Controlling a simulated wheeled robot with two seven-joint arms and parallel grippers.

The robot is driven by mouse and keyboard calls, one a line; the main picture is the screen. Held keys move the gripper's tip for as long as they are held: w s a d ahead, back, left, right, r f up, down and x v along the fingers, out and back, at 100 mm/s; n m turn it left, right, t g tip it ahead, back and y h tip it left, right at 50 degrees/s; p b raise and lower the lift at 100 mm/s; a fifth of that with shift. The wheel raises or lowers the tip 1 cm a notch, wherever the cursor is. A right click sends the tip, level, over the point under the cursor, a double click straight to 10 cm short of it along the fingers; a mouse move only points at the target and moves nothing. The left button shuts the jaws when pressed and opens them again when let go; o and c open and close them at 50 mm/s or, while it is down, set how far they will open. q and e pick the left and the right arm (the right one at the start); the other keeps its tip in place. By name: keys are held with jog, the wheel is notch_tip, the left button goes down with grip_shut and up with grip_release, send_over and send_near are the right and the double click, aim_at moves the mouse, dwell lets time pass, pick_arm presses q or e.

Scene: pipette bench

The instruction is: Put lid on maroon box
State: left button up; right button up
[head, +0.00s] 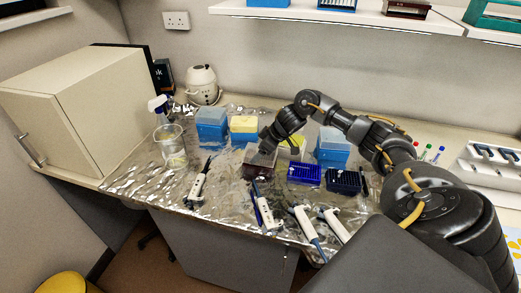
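A maroon box (257,171) stands on the foil-covered bench near the middle of the head view. A pale, see-through lid (251,152) appears at its top; I cannot tell whether it sits fully on the box or is tilted. My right gripper (266,147) reaches in from the right and points down right at the lid and the top of the box. Its fingers are small and dark here, so I cannot tell whether they are shut on the lid. My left gripper is not in view.
Blue boxes (211,123) stand behind, beside a yellow-topped box (243,124). Dark blue racks (304,173) are to the right. Several pipettes (199,184) lie along the front. A shelf (340,17) overhangs the back.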

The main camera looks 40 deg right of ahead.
jog(key=shift+s+a+f, duration=0.1)
jog(key=shift+s+f, duration=0.2)
jog(key=shift+f, duration=0.3)
jog(key=shift+s+f, duration=0.1)
jog(key=shift+f, duration=0.15)
jog(key=shift+c, duration=0.9)
jog(key=o, duration=1.1)
jog(key=shift+w, duration=0.35)
jog(key=shift+s+r, duration=0.1)
jog(key=shift+r, duration=0.25)
jog(key=v, duration=0.3)
jog(key=b+v, duration=0.1)
jog(key=v, duration=0.2)
jog(key=b+v, duration=0.1)
jog(key=v, duration=0.3)
jog(key=shift+d, duration=0.3)
grip_shut()
